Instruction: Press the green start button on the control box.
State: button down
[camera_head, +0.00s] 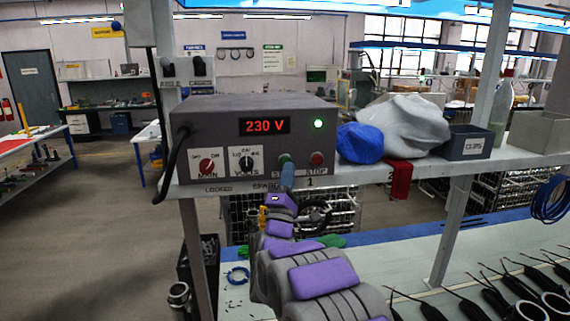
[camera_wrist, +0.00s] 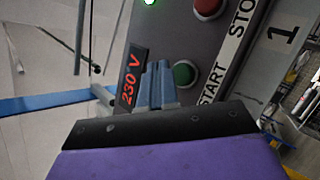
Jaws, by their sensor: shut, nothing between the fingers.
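The grey control box (camera_head: 222,126) stands on a shelf, with a red "230 V" display (camera_head: 264,126) and a lit green lamp (camera_head: 318,124). The green start button (camera_head: 284,159) is low on its front, partly hidden by my gripper (camera_head: 287,168). The red stop button (camera_head: 317,159) is to its right. In the wrist view the start button (camera_wrist: 184,74) shows beside the tips of my gripper (camera_wrist: 158,72), next to the "START" label. My gripper is shut and empty. I cannot tell whether its tips touch the button.
Two knobs, a red main one (camera_head: 207,166) and a black one (camera_head: 246,163), sit left of the button. A blue bundle (camera_head: 360,143), a white cloth (camera_head: 404,124) and a clips bin (camera_head: 468,142) share the shelf to the right. A shelf post (camera_head: 462,215) stands right of my arm.

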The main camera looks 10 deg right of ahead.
jog(key=s, duration=0.4)
jog(key=shift+w+f, duration=0.1)
dwell(0.6)
notch_tip(320, 180, down, 9)
jog(key=a+m+g+y+b, duration=0.2)
jog(key=g+y, duration=0.4)
jog(key=y, duration=0.2)
jog(key=s+a+f+m+g+y+b, duration=0.2)
jog(key=s+f+m+g+y, duration=0.15)
jog(key=s+f+g, duration=0.6)
jog(key=s+d+f+m+g+b, duration=0.1)
jog(key=s+f+m+g, duration=0.2)
jog(key=s, duration=1)
jog(key=s+d+f+m+g+h+b, duration=0.1)
jog(key=s+f+m+g, duration=0.3)
jog(key=s, duration=1)
jog(key=s+d+f+m+g+b, duration=0.1)
jog(key=s+d+f+m+g, duration=0.1)
jog(key=s, duration=1.2)
notch_tip(320, 180, down, 3)
jog(key=shift+d+r+m+g, duration=0.1)
jog(key=shift+d+m+g, duration=0.05)
jog(key=shift+m+g, duration=0.55)
